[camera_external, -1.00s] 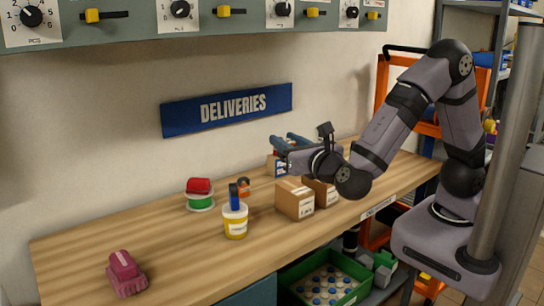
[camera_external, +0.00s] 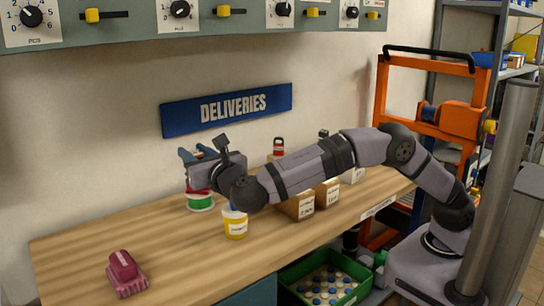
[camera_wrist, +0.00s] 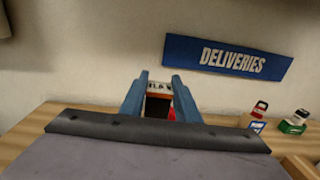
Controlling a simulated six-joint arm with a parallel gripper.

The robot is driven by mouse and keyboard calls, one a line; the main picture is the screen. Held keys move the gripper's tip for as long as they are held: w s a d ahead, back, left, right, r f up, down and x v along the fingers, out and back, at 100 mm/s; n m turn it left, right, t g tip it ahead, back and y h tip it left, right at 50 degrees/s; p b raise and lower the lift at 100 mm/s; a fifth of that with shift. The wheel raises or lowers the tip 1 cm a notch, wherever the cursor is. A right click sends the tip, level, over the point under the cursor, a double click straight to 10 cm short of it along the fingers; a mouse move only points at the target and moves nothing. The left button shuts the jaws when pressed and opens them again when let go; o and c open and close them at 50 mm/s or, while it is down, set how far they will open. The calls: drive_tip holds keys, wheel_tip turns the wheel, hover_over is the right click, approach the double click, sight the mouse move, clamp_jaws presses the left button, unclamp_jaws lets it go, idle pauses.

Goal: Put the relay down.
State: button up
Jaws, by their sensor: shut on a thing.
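My gripper (camera_external: 193,156) is shut on the relay, over the back left part of the bench near the wall. In the wrist view, the relay (camera_wrist: 158,101) sits between the two blue fingers (camera_wrist: 159,95), with a pale lettered top and a dark face. In the external view the relay is mostly hidden by my gripper. Below my gripper is a green and white spool (camera_external: 200,204) with a red thing on it, partly covered. I cannot tell the gap between the relay and what is below it.
A yellow pot (camera_external: 236,223) stands under my arm. Cardboard boxes (camera_external: 300,208) stand to the right, with a small red thing (camera_external: 278,146) behind them. A maroon object (camera_external: 125,273) lies at front left. The bench (camera_external: 80,240) between is clear.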

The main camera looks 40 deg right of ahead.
drive_tip(key=shift+w+a+r+y+b, duration=0.6)
drive_tip(key=shift+w+a+r+b, duration=0.25)
drive_tip(key=shift+w+a+b, duration=0.95)
drive_tip(key=shift+n, duration=0.4)
drive_tip(key=shift+w+f+p, duration=0.2)
drive_tip(key=shift+f+p, duration=0.35)
drive_tip(key=shift+f, duration=9.85)
drive_tip(key=shift+f, duration=0.1)
drive_tip(key=shift+f, duration=0.15)
drive_tip(key=o, duration=1.1)
drive_tip(key=shift+c, duration=0.2)
